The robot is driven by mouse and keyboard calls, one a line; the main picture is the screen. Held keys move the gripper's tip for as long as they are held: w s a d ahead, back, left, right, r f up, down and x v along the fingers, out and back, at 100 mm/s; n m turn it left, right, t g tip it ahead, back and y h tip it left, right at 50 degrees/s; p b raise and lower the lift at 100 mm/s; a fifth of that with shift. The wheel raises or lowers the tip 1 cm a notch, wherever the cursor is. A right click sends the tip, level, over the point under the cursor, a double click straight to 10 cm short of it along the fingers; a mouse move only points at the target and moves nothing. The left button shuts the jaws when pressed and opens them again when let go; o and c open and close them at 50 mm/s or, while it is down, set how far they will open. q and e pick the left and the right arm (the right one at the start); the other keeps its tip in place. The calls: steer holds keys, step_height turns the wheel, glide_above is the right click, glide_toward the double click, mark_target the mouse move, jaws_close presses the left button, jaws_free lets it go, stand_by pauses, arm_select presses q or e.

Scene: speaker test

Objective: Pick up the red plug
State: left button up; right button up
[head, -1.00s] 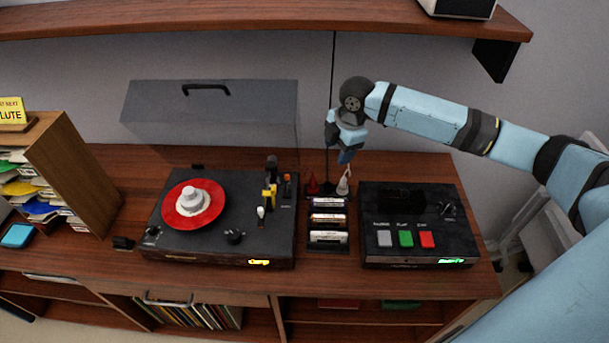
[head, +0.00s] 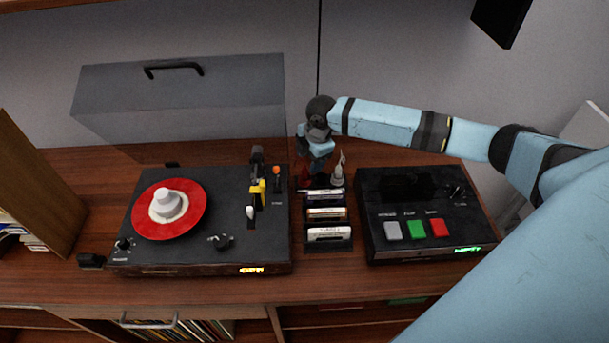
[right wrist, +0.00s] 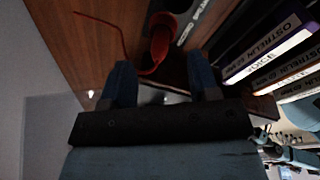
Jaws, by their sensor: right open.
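The red plug (head: 303,174) stands on the wooden cabinet top between the turntable and the cassette deck, partly hidden by my right gripper (head: 316,158). In the right wrist view the red plug (right wrist: 161,42) lies just beyond the fingertips, in line with the gap, with a thin red cord curling beside it. My right gripper (right wrist: 161,72) is open, its blue fingers apart with nothing held between them. My left gripper is not in view.
A grey-white plug (head: 338,177) stands close to the right of the red one. Cassettes (head: 328,213) in a rack sit in front. The turntable (head: 135,257) with its raised lid (head: 200,105) is left; the cassette deck (head: 440,222) is right.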

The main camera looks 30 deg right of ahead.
mark_target(306, 169)
steer(key=f, duration=0.3)
steer(key=w+a+f, duration=0.1)
steer(key=f, duration=0.1)
steer(key=shift+a+f, duration=0.1)
steer(key=shift+s, duration=0.1)
jaws_close()
